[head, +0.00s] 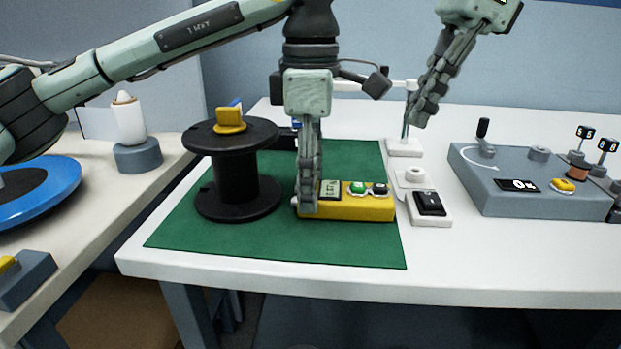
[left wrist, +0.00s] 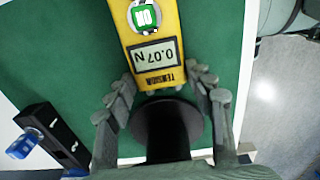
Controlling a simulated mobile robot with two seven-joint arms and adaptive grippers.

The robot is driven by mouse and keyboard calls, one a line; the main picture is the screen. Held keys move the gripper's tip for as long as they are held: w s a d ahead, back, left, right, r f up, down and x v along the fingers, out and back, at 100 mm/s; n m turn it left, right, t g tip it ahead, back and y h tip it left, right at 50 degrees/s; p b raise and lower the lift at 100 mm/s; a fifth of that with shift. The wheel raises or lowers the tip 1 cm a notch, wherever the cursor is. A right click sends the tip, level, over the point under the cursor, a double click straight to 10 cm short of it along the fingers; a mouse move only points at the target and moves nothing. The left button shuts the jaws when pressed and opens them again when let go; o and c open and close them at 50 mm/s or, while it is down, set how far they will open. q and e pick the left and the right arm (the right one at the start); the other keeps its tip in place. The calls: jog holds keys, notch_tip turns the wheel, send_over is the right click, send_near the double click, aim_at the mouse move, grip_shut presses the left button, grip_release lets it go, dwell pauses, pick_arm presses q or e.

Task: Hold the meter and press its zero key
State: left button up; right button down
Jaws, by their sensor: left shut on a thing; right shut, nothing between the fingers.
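The yellow meter (head: 345,208) lies on the green mat, with a small display, a green key (head: 357,188) and a dark key (head: 380,189) on top. My left gripper (head: 308,208) reaches down over its left end and is shut on it. In the left wrist view the meter (left wrist: 155,48) has its end between the fingers (left wrist: 160,78), and its display reads 0.07 N, upside down. The green key (left wrist: 144,16) shows near the top edge there. My right gripper (head: 415,118) is shut and empty, up and to the right of the meter, above a white stand.
A black spool (head: 237,180) stands close left of the meter, with a yellow piece (head: 230,120) on top. A white block with a black switch (head: 430,204) is just right of the meter. A grey console (head: 535,185) stands further right. The mat's front (head: 280,248) is clear.

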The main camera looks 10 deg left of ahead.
aim_at(385, 189)
dwell(0.5)
jog(key=shift+s+a+r+m+t+y, duration=0.2)
jog(key=shift+a+r+m+t+y, duration=0.3)
jog(key=shift+t, duration=0.75)
jog(key=shift+s+a+r+m+t+y, duration=0.1)
jog(key=shift+s+a+m+t+y, duration=0.15)
jog(key=shift+a+t, duration=0.75)
jog(key=shift+s+a+r+m+t+y, duration=0.25)
jog(key=shift+a+m+t+y, duration=0.1)
jog(key=shift+t, duration=1.1)
jog(key=shift+f, duration=0.1)
jog(key=shift+f, duration=4.35)
